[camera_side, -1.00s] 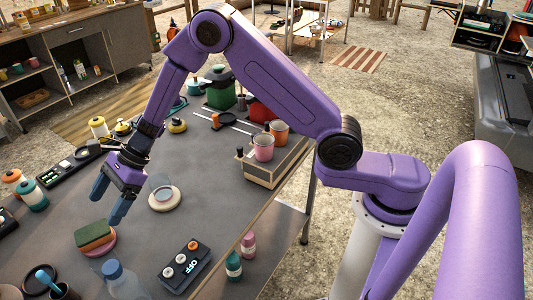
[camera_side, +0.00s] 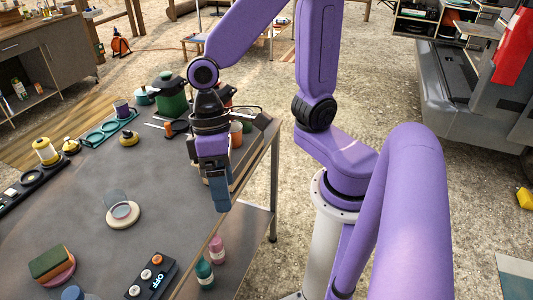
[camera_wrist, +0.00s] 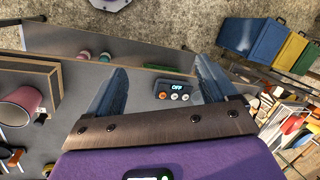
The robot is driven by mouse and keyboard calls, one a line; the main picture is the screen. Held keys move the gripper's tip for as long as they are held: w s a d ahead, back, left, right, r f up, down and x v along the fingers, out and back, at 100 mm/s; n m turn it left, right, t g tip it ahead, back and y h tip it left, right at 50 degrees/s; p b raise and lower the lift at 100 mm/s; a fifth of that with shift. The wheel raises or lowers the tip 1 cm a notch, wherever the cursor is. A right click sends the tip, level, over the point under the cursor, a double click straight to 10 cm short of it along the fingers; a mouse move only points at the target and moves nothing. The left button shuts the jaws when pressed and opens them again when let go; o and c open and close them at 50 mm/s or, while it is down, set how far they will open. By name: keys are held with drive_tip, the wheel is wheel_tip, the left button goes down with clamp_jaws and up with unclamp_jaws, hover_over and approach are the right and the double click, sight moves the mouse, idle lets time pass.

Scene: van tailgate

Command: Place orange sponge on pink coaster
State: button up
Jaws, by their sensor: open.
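An orange sponge (camera_side: 56,268) with a green top layer (camera_side: 48,259) rests on the pink coaster (camera_side: 62,280) at the lower left of the table in the side view. Whether the green layer is part of the sponge or a separate piece, I cannot tell. Little of the coaster shows beyond the sponge. My gripper (camera_side: 219,200) is open and empty, near the table's right edge, well apart from the sponge and to its right. In the wrist view my gripper (camera_wrist: 161,66) shows both fingers spread with nothing held; I cannot make out the sponge there.
A black switch box reading OFF (camera_side: 153,277) lies near the table's front edge; it also shows in the wrist view (camera_wrist: 174,93). A round pale dish (camera_side: 122,214) sits mid-table. Cups (camera_side: 236,133) stand behind my gripper. Bottles (camera_side: 205,272) stand below the table edge.

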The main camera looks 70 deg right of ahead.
drive_tip(key=s+d+n+t+h, duration=0.2)
drive_tip(key=s+d+n, duration=0.3)
drive_tip(key=d, duration=0.5)
drive_tip(key=shift+s+r+n+t, duration=0.15)
drive_tip(key=shift+r+n+t, duration=0.15)
drive_tip(key=shift+n, duration=0.8)
